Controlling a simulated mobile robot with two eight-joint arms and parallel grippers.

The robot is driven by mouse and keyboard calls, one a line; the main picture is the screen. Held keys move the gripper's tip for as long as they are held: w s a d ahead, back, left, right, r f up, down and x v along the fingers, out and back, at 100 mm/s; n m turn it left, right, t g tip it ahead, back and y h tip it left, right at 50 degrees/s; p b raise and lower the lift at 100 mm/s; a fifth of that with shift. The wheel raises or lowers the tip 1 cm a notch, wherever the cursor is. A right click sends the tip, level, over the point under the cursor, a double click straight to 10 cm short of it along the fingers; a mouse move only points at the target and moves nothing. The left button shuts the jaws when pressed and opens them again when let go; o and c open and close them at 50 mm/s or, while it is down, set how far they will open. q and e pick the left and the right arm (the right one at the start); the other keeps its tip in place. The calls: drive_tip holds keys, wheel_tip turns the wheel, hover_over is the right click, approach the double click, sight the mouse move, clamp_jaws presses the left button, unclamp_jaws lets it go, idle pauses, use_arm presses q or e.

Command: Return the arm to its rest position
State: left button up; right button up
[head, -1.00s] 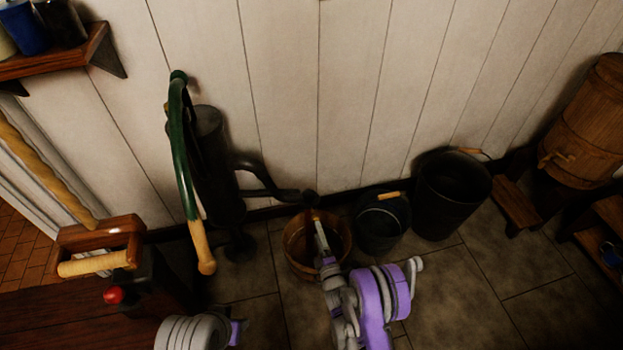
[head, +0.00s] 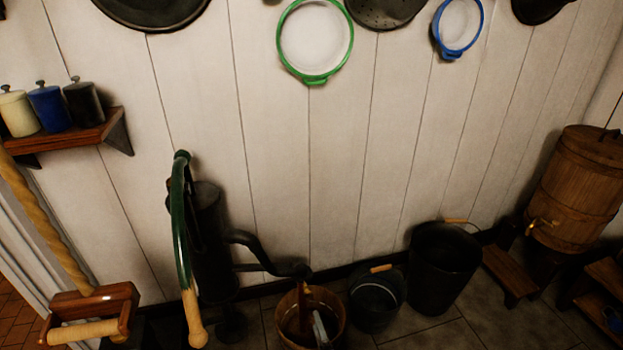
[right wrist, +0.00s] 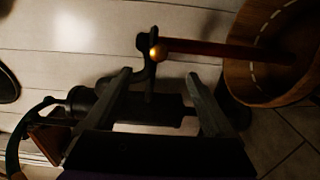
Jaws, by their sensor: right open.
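My right gripper (head: 320,328) shows only as a small grey tip at the bottom of the head view, overlapping the wooden bucket (head: 284,325). In the right wrist view its two dark fingers (right wrist: 160,74) are apart with nothing held between them. Behind them is the dark body of the hand pump (right wrist: 160,108). The wooden bucket (right wrist: 239,80) lies to their right in that view. The rest of the right arm is out of the head view. My left gripper is not in view.
The pump (head: 208,245) with its green handle stands against the white wall. A small dark bucket (head: 377,300) and a larger one (head: 442,270) stand right of the wooden bucket. A barrel (head: 575,190) is far right; a shelf (head: 80,138) holds canisters.

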drive_tip(key=w+d+r+m+g+h, duration=0.3)
drive_tip(key=d+r+m, duration=0.35)
drive_tip(key=r, duration=0.45)
drive_tip(key=s+d+r+m+g+h, duration=0.2)
drive_tip(key=s+d+r+m+g, duration=0.1)
drive_tip(key=s+d+r+m, duration=0.35)
drive_tip(key=s+d+r+m+g, duration=0.2)
drive_tip(key=s+m, duration=0.1)
drive_tip(key=s, duration=0.8)
drive_tip(key=s+d+r+m+g+p, duration=0.1)
drive_tip(key=s+d+r+m+g, duration=0.15)
drive_tip(key=s, duration=0.75)
drive_tip(key=s+d+r+m+g, duration=0.1)
drive_tip(key=s+m+g, duration=0.2)
drive_tip(key=s, duration=0.8)
use_arm(q)
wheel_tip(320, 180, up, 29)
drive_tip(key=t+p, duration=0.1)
drive_tip(key=p, duration=2.4)
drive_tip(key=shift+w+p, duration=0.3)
use_arm(e)
wheel_tip(320, 180, up, 28)
drive_tip(key=w+t, duration=0.1)
drive_tip(key=shift+r+t+h, duration=0.15)
drive_tip(key=shift+t+h, duration=0.15)
drive_tip(key=shift+t, duration=0.05)
